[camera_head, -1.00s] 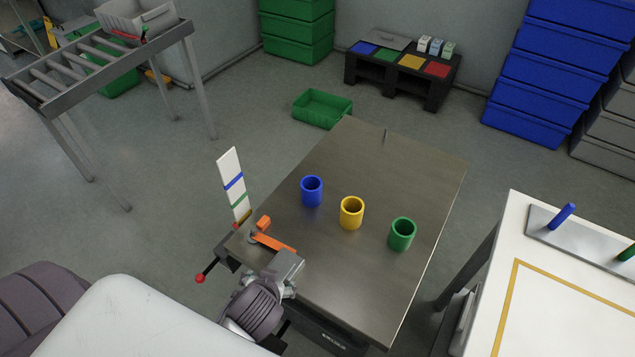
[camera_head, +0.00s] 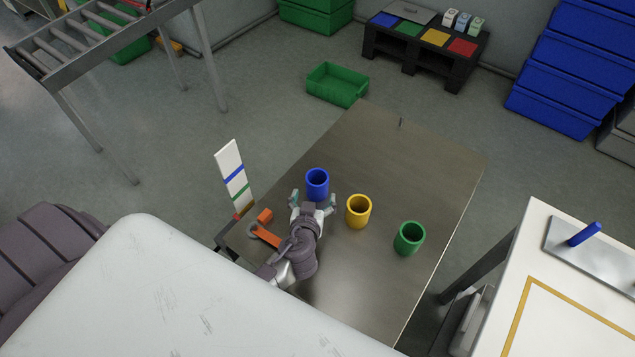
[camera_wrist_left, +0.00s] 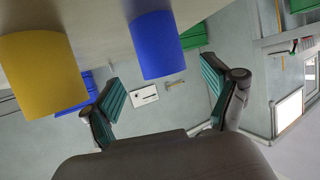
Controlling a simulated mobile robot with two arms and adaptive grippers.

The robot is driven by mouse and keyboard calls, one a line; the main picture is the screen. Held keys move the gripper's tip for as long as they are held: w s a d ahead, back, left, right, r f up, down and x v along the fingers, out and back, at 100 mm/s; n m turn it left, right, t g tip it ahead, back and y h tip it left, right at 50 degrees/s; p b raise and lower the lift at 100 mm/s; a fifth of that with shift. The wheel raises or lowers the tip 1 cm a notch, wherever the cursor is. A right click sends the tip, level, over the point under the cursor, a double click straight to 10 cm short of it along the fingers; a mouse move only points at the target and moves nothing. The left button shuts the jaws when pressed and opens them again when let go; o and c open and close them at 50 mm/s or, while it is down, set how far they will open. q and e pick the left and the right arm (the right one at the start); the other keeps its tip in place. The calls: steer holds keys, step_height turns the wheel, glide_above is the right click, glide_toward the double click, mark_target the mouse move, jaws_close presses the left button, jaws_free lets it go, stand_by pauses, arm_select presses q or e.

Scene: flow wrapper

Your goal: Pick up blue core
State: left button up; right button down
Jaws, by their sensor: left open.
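The blue core (camera_head: 317,186) is a hollow cylinder standing upright on the metal table (camera_head: 420,165), left of the yellow core (camera_head: 358,212) and the green core (camera_head: 409,238). My left gripper (camera_head: 313,200) is open, its fingers reaching toward the near side of the blue core. In the left wrist view the blue core (camera_wrist_left: 157,46) shows ahead, between and beyond the open fingers (camera_wrist_left: 167,95), and the yellow core (camera_wrist_left: 42,72) is at the left. Nothing is between the finger pads. My right gripper is not in view.
An orange clamp-like piece (camera_head: 264,233) and a striped white board (camera_head: 233,175) are at the table's left edge. A white table with a blue peg (camera_head: 584,234) stands at the right. The far part of the metal table is clear.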

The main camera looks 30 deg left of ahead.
mark_target(315, 190)
arm_select(q)
steer(key=shift+w+a+f, duration=0.15)
steer(key=shift+w, duration=0.3)
steer(key=shift+w+a, duration=0.1)
steer(key=shift+w, duration=0.05)
steer(key=x, duration=0.4)
steer(key=shift+w+a+f, duration=0.1)
steer(key=shift+w+f, duration=0.1)
steer(key=shift+w, duration=0.1)
steer(key=shift+w+a+f, duration=0.1)
steer(key=shift+w+f, duration=0.05)
steer(key=shift+w, duration=0.15)
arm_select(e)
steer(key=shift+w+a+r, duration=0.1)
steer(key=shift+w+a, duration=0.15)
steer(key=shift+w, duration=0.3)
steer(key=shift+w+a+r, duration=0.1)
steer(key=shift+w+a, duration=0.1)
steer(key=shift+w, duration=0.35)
arm_select(q)
steer(key=shift+s, duration=0.1)
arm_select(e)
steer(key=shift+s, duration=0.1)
